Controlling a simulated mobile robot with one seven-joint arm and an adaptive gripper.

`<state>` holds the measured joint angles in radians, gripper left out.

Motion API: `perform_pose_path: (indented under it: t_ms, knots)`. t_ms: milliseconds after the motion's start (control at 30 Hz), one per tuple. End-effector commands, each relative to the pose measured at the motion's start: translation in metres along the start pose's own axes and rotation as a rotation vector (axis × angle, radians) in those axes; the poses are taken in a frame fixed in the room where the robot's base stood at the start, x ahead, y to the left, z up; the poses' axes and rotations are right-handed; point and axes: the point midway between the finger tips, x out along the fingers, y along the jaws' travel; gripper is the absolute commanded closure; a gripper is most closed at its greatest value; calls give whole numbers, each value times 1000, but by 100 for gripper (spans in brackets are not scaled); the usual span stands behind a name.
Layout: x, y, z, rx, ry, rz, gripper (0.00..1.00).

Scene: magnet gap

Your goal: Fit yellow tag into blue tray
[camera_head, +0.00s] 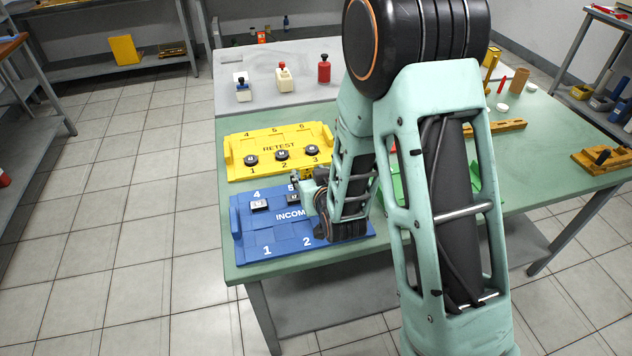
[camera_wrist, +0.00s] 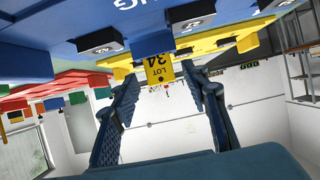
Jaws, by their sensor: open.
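The yellow tag (camera_wrist: 159,69), marked LOT 34, shows in the wrist view at the edge of the blue tray, between my fingers with a gap on each side. The blue tray (camera_head: 268,246) lies at the table's near left corner; its surface (camera_wrist: 45,30) fills the top of the wrist view. My gripper (camera_wrist: 163,84) is open and empty at the tray's far edge. In the head view my gripper (camera_head: 306,187) and arm hide the tray's right part. I cannot tell how deep the tag sits in the tray.
A yellow RETEST tray (camera_head: 240,165) with several black-topped parts stands just behind the blue tray. Part of a green tray (camera_head: 397,185) shows behind my arm. Small bottles (camera_head: 283,78) stand on the grey surface at the back. Wooden racks (camera_head: 507,126) lie to the right.

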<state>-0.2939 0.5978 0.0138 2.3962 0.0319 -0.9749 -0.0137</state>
Motion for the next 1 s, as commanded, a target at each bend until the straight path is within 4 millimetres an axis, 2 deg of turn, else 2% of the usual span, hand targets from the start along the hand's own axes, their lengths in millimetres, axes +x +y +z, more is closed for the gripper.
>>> perform_pose_path:
  t_ms: [133,333,1000]
  knots:
    - [-35,0,-1,0,1,0,58]
    - [-64,0,-5,0,-4,0,58]
    - [-80,0,-5,0,-4,0,58]
